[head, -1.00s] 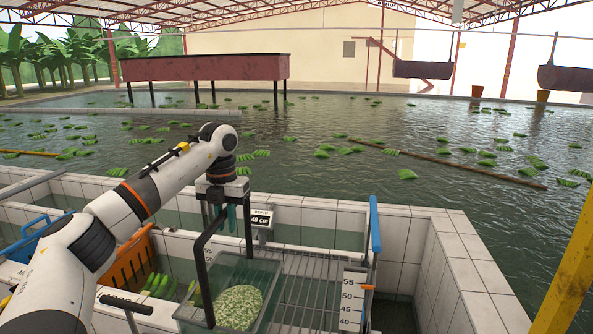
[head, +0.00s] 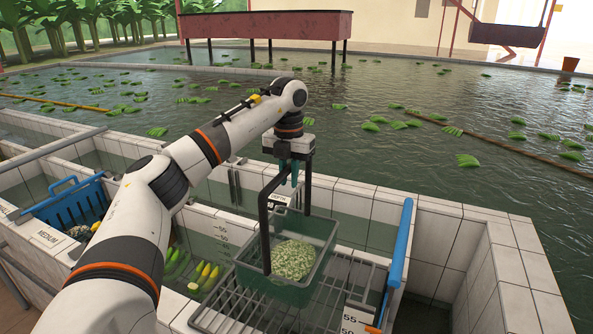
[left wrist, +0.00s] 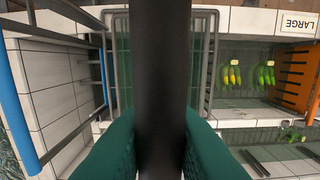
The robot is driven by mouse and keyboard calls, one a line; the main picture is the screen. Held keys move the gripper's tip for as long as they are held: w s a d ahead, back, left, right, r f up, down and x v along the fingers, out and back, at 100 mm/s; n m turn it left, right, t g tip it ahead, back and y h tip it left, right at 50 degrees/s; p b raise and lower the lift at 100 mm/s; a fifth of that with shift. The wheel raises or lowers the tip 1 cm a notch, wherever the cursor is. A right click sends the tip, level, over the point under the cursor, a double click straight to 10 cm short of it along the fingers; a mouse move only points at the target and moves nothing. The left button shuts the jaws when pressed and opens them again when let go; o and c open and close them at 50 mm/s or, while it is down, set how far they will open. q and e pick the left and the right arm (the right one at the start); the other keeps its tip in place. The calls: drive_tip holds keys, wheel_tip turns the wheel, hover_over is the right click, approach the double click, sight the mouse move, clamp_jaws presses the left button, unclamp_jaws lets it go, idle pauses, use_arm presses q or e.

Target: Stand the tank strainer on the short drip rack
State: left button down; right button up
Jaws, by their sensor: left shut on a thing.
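The tank strainer (head: 318,262) is a see-through green basin with a tall black handle, holding a heap of pale green bits. My left gripper (head: 288,172) is shut on the top bar of the handle. The left wrist view shows its teal fingers (left wrist: 160,135) on both sides of the black bar. The strainer looks level and upright over the grey-barred drip rack (head: 235,318), whose bars show in front of it and to its right. I cannot tell whether its bottom touches the bars. My right gripper is not in view.
A blue-topped rail (head: 397,243) stands just right of the rack, near a number scale (head: 355,320). Left are water compartments with bananas (head: 205,276) and a blue crate (head: 70,210). An orange crate (left wrist: 293,80) shows in the wrist view. Open water lies beyond the tiled wall.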

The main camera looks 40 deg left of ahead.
use_arm(q)
wheel_tip(320, 180, down, 11)
drive_tip(key=b, duration=0.1)
drive_tip(key=shift+s, duration=0.15)
idle(0.8)
drive_tip(key=shift+f, duration=0.25)
idle(0.6)
drive_tip(key=c, duration=1.3)
unclamp_jaws()
drive_tip(key=shift+o, duration=0.2)
drive_tip(key=shift+r+b, duration=0.1)
drive_tip(key=shift+b, duration=0.25)
